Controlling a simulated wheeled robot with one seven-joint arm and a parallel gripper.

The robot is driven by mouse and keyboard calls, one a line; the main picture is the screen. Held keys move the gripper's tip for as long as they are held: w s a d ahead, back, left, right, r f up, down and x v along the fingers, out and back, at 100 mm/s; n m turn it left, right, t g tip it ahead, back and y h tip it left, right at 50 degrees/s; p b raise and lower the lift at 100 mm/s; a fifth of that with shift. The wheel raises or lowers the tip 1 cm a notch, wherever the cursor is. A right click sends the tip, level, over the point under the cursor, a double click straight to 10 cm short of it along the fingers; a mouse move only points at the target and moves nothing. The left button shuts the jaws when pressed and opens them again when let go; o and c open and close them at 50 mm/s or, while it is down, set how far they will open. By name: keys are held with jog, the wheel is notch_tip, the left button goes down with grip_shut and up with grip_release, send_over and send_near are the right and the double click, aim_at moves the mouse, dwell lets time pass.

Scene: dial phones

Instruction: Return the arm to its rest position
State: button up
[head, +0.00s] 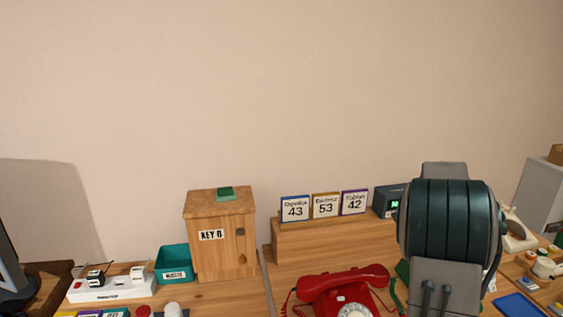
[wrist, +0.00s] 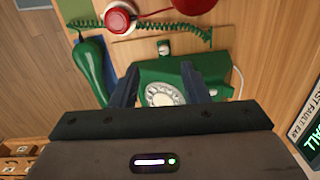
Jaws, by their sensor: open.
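My arm (head: 447,225) stands at the right of the head view, in front of the desk; its gripper end is hidden there. In the wrist view my gripper (wrist: 158,84) is open, its two dark fingers apart with nothing held between them. A green dial phone (wrist: 165,90) lies beyond the fingers, partly covered by them. I cannot tell the gap between the fingers and the phone. Its green handset (wrist: 92,68) is off the phone, to the left, with a coiled green cord (wrist: 175,27) near the top.
A red dial phone (head: 344,291) stands left of my arm. Further left are a wooden KEY B box (head: 220,245), a teal bin (head: 173,264) and a white power strip (head: 110,288). Number cards (head: 325,206) stand on a wooden ledge. The wall above is clear.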

jog(key=s+a+r+n+t, duration=0.1)
jog(key=s+a+r+n, duration=0.25)
jog(key=s+a, duration=0.35)
jog(key=s+a+r+n, duration=0.2)
jog(key=s+a+n, duration=0.3)
jog(key=a, duration=0.4)
jog(key=s+a+f+n, duration=0.1)
jog(key=s+a+n, duration=0.3)
jog(key=s, duration=0.2)
jog(key=s+a+f+n+t, duration=0.1)
jog(key=s+a+n, duration=0.2)
jog(key=s, duration=0.3)
jog(key=shift+a+f+n+p, duration=0.15)
jog(key=shift+a+n+p, duration=0.25)
jog(key=shift+n, duration=0.25)
jog(key=shift+s, duration=0.1)
